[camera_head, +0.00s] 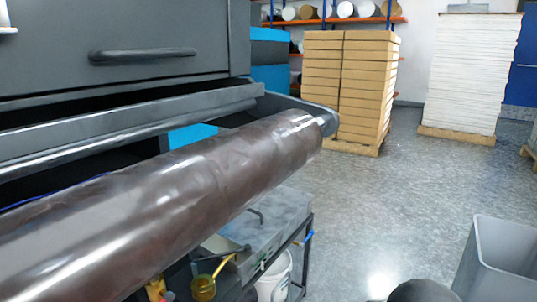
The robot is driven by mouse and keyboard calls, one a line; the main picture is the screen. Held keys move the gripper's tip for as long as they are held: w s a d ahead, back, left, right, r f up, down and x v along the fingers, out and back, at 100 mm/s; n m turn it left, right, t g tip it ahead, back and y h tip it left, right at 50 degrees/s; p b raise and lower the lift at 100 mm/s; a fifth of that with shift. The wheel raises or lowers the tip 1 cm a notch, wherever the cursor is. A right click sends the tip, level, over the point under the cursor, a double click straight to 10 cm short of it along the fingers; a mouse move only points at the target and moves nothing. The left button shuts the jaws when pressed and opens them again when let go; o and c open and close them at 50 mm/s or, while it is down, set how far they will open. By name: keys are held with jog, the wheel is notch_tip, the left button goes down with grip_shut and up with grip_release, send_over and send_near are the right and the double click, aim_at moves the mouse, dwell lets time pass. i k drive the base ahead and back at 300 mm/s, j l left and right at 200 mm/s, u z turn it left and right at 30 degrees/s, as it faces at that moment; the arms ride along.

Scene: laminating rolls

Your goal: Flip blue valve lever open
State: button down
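A small blue piece (308,237) shows at the right end of a low metal cart or bench (275,232), below the large dark roll. It may be the blue valve lever, but it is too small to tell its shape or whether it is open or shut. My gripper is not in view. A dark rounded shape at the bottom edge may be part of my arm; I cannot tell.
A large dark brown roll (190,200) juts from the grey machine (130,40) across the left. A white bucket (275,280) stands under the bench. A grey bin (500,262) is at lower right. Stacked cartons (350,85) and white sheets (470,75) stand behind. The middle floor is clear.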

aim_at(311, 233)
jog(key=l+u, duration=0.1)
jog(key=u, duration=0.65)
jog(key=i+l+u, duration=0.15)
jog(key=l+u, duration=0.35)
jog(key=l, duration=0.2)
jog(key=l+u, duration=0.45)
jog(key=l, duration=0.2)
jog(key=l+u, duration=0.1)
jog(key=l, duration=1.2)
